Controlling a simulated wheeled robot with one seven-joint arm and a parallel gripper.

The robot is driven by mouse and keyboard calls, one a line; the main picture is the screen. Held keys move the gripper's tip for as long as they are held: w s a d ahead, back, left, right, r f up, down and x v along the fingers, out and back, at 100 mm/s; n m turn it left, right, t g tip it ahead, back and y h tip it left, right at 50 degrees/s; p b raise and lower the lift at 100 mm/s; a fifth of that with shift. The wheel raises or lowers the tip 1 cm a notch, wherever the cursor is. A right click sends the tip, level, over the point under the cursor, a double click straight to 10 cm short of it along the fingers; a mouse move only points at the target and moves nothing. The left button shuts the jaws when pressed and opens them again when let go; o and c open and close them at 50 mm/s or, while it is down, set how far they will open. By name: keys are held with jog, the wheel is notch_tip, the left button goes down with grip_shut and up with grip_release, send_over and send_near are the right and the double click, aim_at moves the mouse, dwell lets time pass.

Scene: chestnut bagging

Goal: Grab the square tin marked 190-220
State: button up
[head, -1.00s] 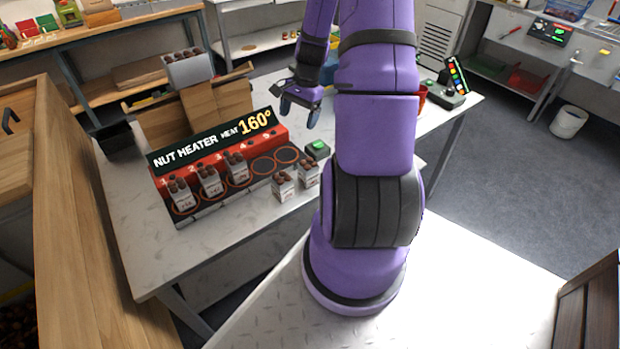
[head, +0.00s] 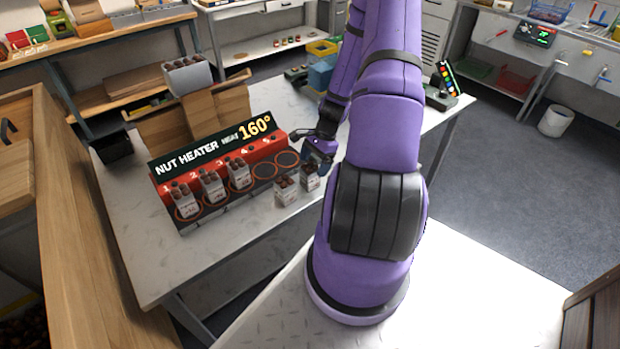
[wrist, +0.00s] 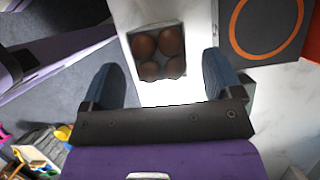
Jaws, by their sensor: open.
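Several square pale tins of brown chestnuts show in the head view. Three more sit on heater spots 1 (head: 187,207), 2 (head: 214,190) and 3 (head: 240,176). The markings are too small to read, so I cannot tell which is 190-220. In the wrist view, a tin with chestnuts (wrist: 158,92) lies ahead of and between the open fingers (wrist: 162,80).
The nut heater (head: 262,170), its sign reading 160°, has bare ringed spots at its right end. A button panel (head: 446,85) stands at the table's far right.

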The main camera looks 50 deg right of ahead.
aim_at(310, 170)
jog(key=shift+x, duration=2.65)
jog(key=shift+w+a+r, duration=0.1)
jog(key=shift+a, duration=0.05)
jog(key=c, duration=1.1)
